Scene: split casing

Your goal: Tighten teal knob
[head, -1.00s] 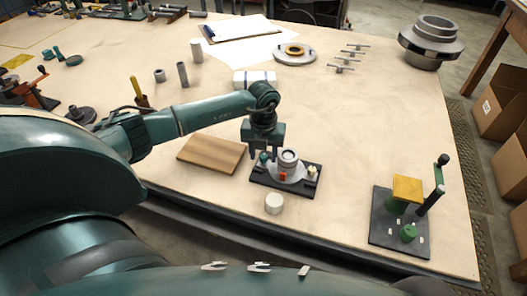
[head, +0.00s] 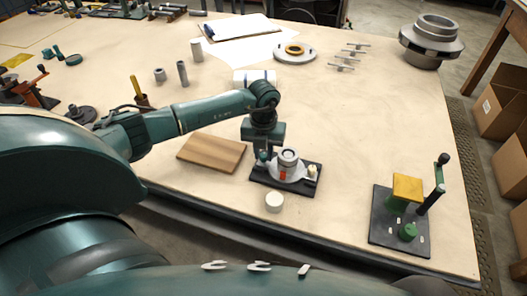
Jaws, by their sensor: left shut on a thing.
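A split casing (head: 287,162) in pale grey metal, with a small red part in front, sits on a black base plate (head: 285,187) near the table's front edge. The teal knob (head: 263,157) is at the casing's left side, small and partly hidden by the fingers. My left gripper (head: 262,153) points down over it and is shut on the knob. A second, cream-coloured knob (head: 312,170) stands at the casing's right side. My right gripper is not in view.
A wooden board (head: 211,152) lies left of the base plate. A white round cap (head: 274,202) lies in front of it. A black-based press (head: 401,215) with a tall handle stands at the right. The table between is clear.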

